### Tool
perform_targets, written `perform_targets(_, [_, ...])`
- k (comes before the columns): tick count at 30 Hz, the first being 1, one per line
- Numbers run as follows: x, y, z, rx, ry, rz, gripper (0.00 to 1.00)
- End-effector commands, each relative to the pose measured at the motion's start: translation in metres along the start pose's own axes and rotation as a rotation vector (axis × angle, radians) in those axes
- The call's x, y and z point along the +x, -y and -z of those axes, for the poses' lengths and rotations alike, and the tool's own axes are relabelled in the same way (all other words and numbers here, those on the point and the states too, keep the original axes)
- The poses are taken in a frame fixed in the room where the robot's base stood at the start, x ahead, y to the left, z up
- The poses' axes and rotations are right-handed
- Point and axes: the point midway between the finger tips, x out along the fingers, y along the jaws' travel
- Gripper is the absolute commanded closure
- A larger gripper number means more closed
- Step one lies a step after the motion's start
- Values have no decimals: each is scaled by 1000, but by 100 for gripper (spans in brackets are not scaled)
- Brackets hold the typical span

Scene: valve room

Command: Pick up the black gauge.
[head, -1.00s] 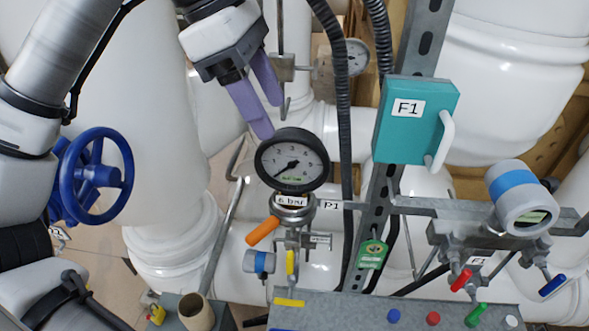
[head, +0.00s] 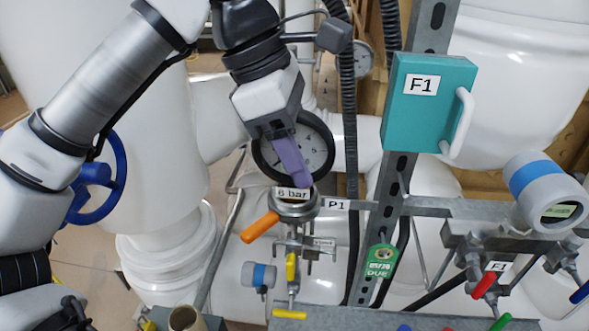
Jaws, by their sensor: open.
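The black gauge (head: 319,148) is a round dial with a black rim and white face. It stands upright on its fitting above the "6 bar" label (head: 292,194), left of the "P1" tag. My gripper (head: 297,172) is in front of the gauge in the head view, its purple finger pointing down across the left and middle of the dial. The jaws are open, but the fingers line up in this view and only one shows clearly. The gripper hides part of the dial. I cannot tell whether a finger touches it.
A teal box (head: 430,100) marked F1 is on the metal post right of the gauge. A black corrugated hose (head: 350,215) runs close by its right side. An orange handle (head: 260,227) and a yellow one (head: 291,267) sit below. A blue handwheel (head: 118,180) is at left.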

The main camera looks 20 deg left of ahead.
Motion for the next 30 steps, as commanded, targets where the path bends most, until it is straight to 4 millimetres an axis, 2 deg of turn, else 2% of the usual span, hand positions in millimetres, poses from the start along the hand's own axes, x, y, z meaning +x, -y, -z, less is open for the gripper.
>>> perform_targets(4, [-1, 0, 0, 0, 0, 0, 45])
perform_targets(12, [-1, 0, 0, 0, 1, 0, 81])
perform_targets(14, [-2, 0, 0, 0, 1, -1, 86])
perform_targets(23, [-4, 0, -2, 0, 2, 0, 86])
perform_targets(30, [-22, 0, -9, 0, 3, -1, 86])
